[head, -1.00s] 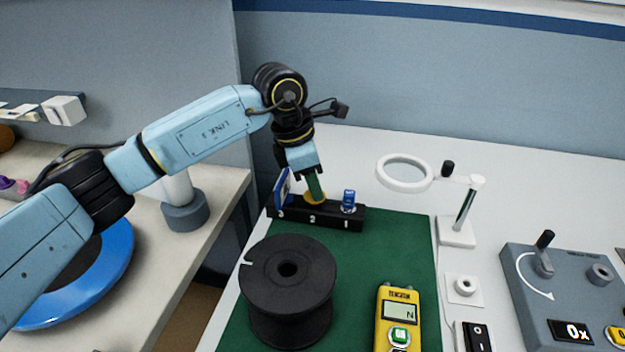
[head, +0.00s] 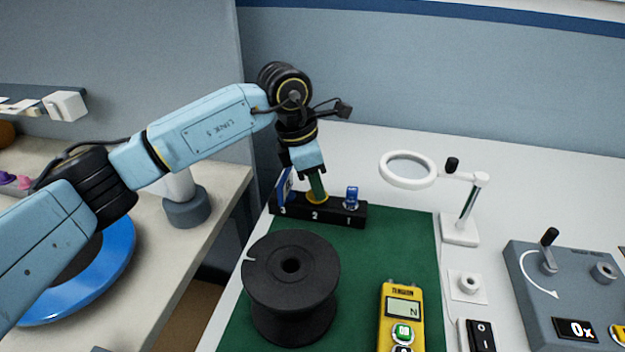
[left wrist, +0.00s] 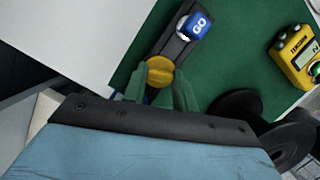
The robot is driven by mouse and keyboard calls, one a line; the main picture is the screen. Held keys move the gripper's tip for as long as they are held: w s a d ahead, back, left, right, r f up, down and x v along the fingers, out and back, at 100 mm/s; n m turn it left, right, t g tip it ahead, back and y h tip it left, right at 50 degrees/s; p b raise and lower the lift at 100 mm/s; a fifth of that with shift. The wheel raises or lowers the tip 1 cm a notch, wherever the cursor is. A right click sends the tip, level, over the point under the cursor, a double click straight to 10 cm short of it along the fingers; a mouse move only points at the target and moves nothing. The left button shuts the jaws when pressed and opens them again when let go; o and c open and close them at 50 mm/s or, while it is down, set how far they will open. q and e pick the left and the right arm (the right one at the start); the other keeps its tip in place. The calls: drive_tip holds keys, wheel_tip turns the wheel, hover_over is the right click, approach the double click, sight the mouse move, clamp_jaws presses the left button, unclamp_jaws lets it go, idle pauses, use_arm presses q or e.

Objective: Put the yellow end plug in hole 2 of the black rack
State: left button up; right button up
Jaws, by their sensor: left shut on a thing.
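The black rack (head: 338,215) stands at the back of the green mat, with holes numbered 3, 2, 1 from left to right. The yellow end plug (head: 317,199) is at hole 2, its yellow rim low against the rack top. In the left wrist view the yellow plug (left wrist: 160,72) shows between the green fingertips, over the rack (left wrist: 176,50). My left gripper (head: 316,190) is shut on the plug. I cannot tell how deep the plug sits. A blue plug (head: 351,196) stands in hole 1, and a blue piece (head: 285,187) is at hole 3. My right gripper is not in view.
A black spool (head: 290,285) stands on the green mat (head: 385,240) in front of the rack. A yellow tension meter (head: 402,315) lies to its right. A white magnifier (head: 408,170) stands right of the rack. A grey crank box (head: 560,290) is further right.

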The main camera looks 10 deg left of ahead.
use_arm(q)
drive_tip(key=shift+d+r, duration=0.15)
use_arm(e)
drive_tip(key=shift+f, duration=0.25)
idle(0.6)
